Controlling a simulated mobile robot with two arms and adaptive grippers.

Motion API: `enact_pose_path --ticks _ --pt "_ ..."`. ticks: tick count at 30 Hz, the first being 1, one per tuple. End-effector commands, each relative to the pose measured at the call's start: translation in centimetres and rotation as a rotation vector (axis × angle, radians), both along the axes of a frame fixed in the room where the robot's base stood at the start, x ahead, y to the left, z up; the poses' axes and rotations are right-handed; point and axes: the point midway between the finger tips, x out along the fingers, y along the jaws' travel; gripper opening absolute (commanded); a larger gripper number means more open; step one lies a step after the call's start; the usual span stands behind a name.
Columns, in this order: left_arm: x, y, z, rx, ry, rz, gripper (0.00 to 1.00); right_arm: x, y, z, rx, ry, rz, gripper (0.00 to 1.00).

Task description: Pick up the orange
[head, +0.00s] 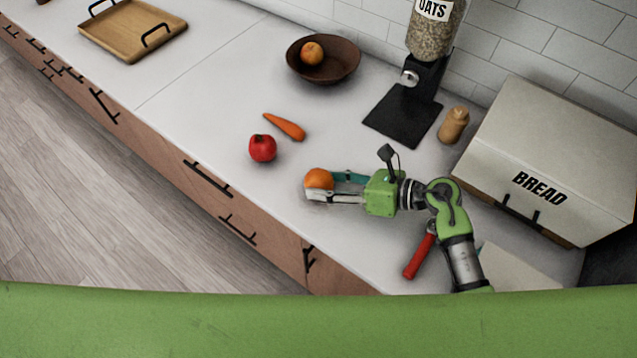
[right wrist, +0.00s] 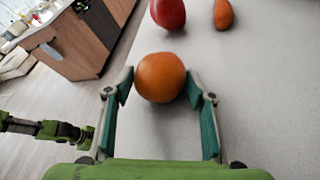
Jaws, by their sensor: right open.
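An orange (head: 318,178) rests on the white counter at the tip of my right gripper (head: 321,186). In the right wrist view the orange (right wrist: 160,77) sits between the ends of the two spread fingers. The right gripper (right wrist: 158,86) is open, with its fingers on either side of the orange; I cannot tell whether they touch it. A second orange (head: 312,53) lies in a brown bowl (head: 346,72) farther back. The head view does not show my left gripper. Part of my left arm (right wrist: 45,129) shows at the left of the right wrist view.
A red fruit (head: 262,148) and a carrot (head: 286,127) lie beyond the orange. An oats dispenser (head: 403,115), a shaker (head: 453,125) and a bread box (head: 550,155) stand along the wall. A red-handled tool (head: 419,257) lies near my right arm. A wooden tray (head: 125,45) is far left.

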Motion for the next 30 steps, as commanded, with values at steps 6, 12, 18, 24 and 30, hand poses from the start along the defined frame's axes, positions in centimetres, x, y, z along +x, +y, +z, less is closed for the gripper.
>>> enact_pose_path --ticks 6,12,18,24,30 --pt "-0.1 0.0 -0.1 0.000 0.001 0.000 0.40 0.2 0.6 -0.2 0.000 -0.001 0.000 0.50" --pt "-0.1 0.0 -0.1 0.001 0.003 0.000 0.40 0.2 0.5 -0.2 0.000 -0.001 0.000 0.22" --pt "-0.2 0.0 -0.1 0.001 0.004 0.000 0.40 0.2 0.5 -0.1 0.000 -0.001 0.000 0.20" --pt "-0.2 0.0 -0.3 0.001 0.004 0.001 0.40 0.2 0.5 0.0 0.000 -0.003 0.001 0.20" --pt "-0.3 0.0 -1.1 0.001 0.005 0.001 0.40 0.2 0.5 1.2 -0.002 -0.008 0.002 0.20"
